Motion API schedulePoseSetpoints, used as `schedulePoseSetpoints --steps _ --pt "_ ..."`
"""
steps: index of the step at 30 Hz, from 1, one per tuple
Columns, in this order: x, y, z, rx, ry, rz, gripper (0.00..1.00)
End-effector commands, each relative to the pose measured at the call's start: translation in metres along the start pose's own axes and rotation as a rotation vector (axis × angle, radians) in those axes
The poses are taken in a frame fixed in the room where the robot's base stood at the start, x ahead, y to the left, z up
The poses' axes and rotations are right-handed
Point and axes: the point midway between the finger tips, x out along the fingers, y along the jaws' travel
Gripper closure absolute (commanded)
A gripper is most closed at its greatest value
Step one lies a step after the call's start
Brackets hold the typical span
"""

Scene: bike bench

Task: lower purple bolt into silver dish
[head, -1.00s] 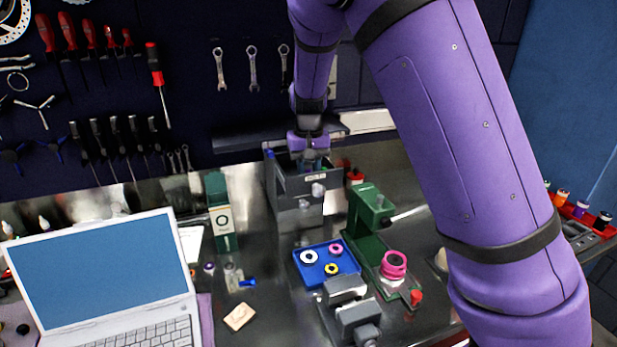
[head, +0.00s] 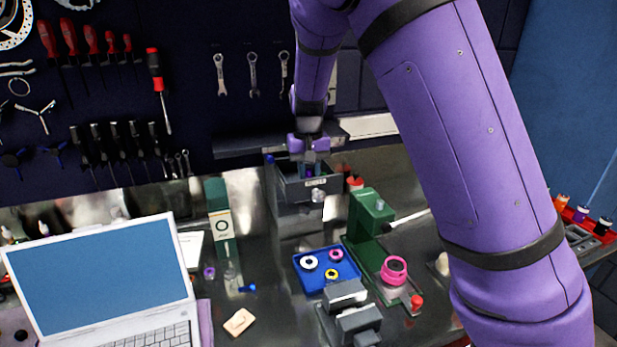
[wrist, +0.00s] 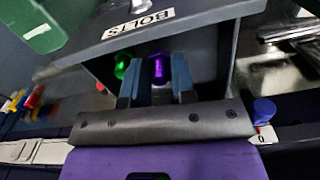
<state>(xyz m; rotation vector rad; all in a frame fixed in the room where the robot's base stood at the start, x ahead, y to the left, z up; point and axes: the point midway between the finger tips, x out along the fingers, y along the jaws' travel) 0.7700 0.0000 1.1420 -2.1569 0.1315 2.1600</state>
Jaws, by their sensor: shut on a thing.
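My gripper (head: 309,172) points down at the open grey drawer marked BOLTS (head: 316,183). Its blue fingers are shut on the purple bolt (wrist: 158,68), which shows bright between the fingertips in the wrist view. In the head view only a small purple spot shows between the fingers. The fingers are at the drawer's opening; I cannot tell how far the bolt is above its floor. A green bolt (wrist: 122,66) is beside the left finger in the wrist view. I cannot make out the silver dish in either view.
In front are a blue tray (head: 313,278) with rings and a grey vise (head: 352,310). A laptop (head: 100,280) is at left. A dark shelf (head: 240,145) is behind.

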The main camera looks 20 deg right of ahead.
Motion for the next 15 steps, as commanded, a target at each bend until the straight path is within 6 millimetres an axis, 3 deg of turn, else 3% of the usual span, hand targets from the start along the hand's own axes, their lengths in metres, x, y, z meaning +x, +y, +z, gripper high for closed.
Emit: schedulePoseSetpoints --steps 9,15 --pt "-0.06 0.0 0.0 0.0 0.004 -0.002 0.98" --pt "-0.081 0.003 0.0 0.001 0.003 -0.001 0.98"
